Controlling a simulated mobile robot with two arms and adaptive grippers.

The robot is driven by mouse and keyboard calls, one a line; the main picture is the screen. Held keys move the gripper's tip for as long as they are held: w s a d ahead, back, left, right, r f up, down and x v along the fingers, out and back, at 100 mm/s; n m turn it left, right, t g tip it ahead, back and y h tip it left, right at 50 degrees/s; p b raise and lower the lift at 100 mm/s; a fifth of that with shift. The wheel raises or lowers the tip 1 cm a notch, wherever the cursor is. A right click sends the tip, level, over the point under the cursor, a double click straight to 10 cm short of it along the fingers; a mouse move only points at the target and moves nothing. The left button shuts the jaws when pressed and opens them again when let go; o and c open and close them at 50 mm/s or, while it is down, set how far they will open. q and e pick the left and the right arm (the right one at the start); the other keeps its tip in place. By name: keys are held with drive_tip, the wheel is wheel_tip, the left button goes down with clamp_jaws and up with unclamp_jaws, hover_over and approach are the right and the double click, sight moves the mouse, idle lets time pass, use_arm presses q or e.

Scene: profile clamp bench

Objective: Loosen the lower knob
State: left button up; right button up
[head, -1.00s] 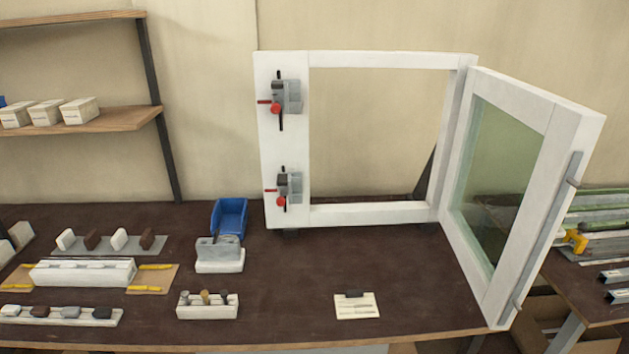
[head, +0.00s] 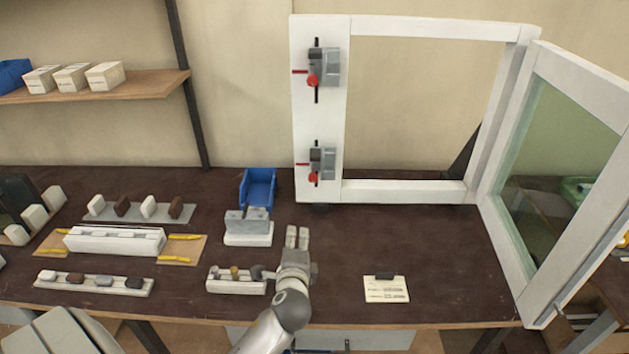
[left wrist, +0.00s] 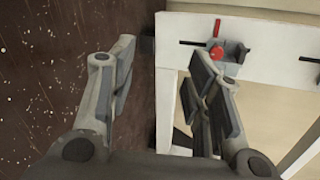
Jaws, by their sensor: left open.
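The lower clamp (head: 321,160) sits on the left post of the white frame, with its red knob (head: 313,177) at its lower side. A thin red lever points left from it. A clamp with a red knob also shows in the left wrist view (left wrist: 217,54), above and beyond the fingertips. The upper clamp (head: 322,66) has its own red knob (head: 312,80). My left gripper (head: 297,237) is open and empty over the bench, below and in front of the lower clamp, not touching it. It also shows in the left wrist view (left wrist: 160,65). My right gripper is not in view.
The white frame (head: 418,191) stands at the bench's back, with its glazed sash (head: 560,150) swung open to the right. A blue bin (head: 257,188), a grey-and-white block (head: 248,238) and a small rack (head: 236,287) stand left of my gripper. A card (head: 386,290) lies right.

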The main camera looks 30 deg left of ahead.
sight(313, 180)
use_arm(q)
drive_tip(key=w+a+r+m+t, duration=0.1)
drive_tip(key=w+a+m, duration=0.1)
drive_tip(key=w, duration=0.3)
drive_tip(key=w+a+r+m+t, duration=0.1)
drive_tip(key=w+a+r+m, duration=0.1)
drive_tip(key=w, duration=0.4)
drive_tip(key=w+a+r+m+t+p, duration=0.1)
drive_tip(key=w+a+r+m, duration=0.1)
drive_tip(key=w, duration=0.4)
drive_tip(key=shift+w+a+r+m+t+y, duration=0.2)
drive_tip(key=shift+w+a+m+t+y, duration=0.1)
drive_tip(key=shift+m, duration=0.5)
drive_tip(key=shift+d, duration=0.1)
drive_tip(key=shift+c, duration=0.2)
clamp_jaws()
